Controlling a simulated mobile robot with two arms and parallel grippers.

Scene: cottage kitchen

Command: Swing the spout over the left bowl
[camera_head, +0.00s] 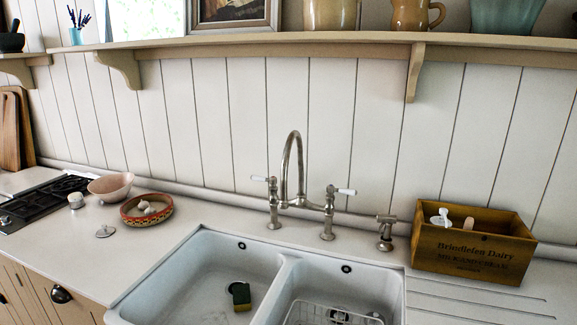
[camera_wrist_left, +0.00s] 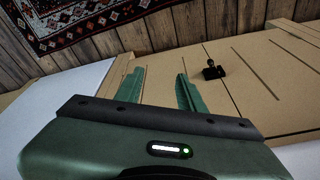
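The sink has two white bowls side by side, the left bowl (camera_head: 190,275) and the right bowl (camera_head: 365,282). Behind them stands a metal bridge tap with a tall arched spout (camera_head: 298,140). In the head view the spout rises near the line of the divider (camera_head: 272,290); I cannot tell which bowl its tip is over. White-tipped levers stand left (camera_head: 272,200) and right (camera_head: 329,212) of it. My left gripper (camera_wrist_left: 158,85) shows only in the left wrist view, its green fingers apart with nothing between them. My right gripper is not in view.
A side spray (camera_head: 386,230) and a wooden box (camera_head: 473,245) stand right of the tap. A sponge (camera_head: 240,293) lies in the left bowl, a wire rack (camera_head: 325,313) in the right. The left wrist view shows a cabinet front with a dark handle (camera_wrist_left: 213,70) and a patterned rug (camera_wrist_left: 75,22).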

